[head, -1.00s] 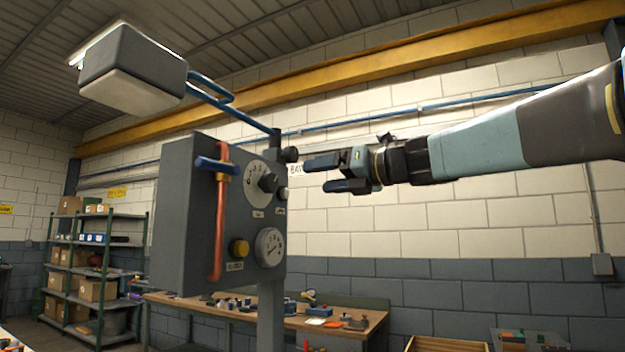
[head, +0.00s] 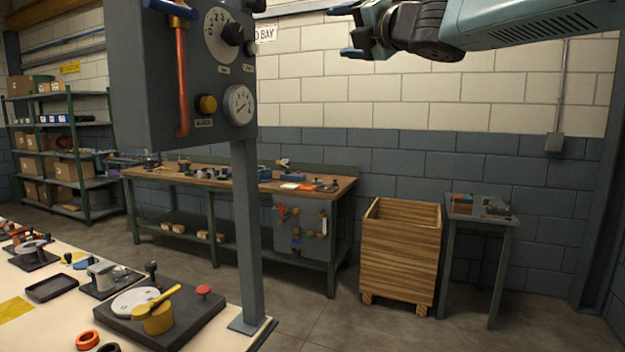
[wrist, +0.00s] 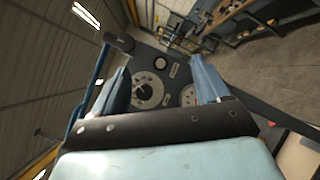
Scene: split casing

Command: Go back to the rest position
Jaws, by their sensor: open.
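My gripper (head: 346,31) is at the top of the head view, to the right of a grey control box (head: 152,85) on a post and apart from it. Its blue-grey fingers are open with nothing between them. The box carries a white dial (head: 218,38) with a dark knob, a round gauge (head: 239,104), a yellow button (head: 207,104) and a copper-coloured pipe (head: 182,75) with a blue handle. In the wrist view, the open fingers of my gripper (wrist: 160,70) frame the dial (wrist: 148,90), with the gauge (wrist: 188,96) beside the right finger. The box's top is cut off in the head view.
A pale table (head: 50,300) with several parts is at the lower left. Behind stand a workbench (head: 230,178), shelves (head: 62,150), a wooden crate (head: 402,255) and a small side table (head: 480,215). The air right of the box, below my arm, is clear.

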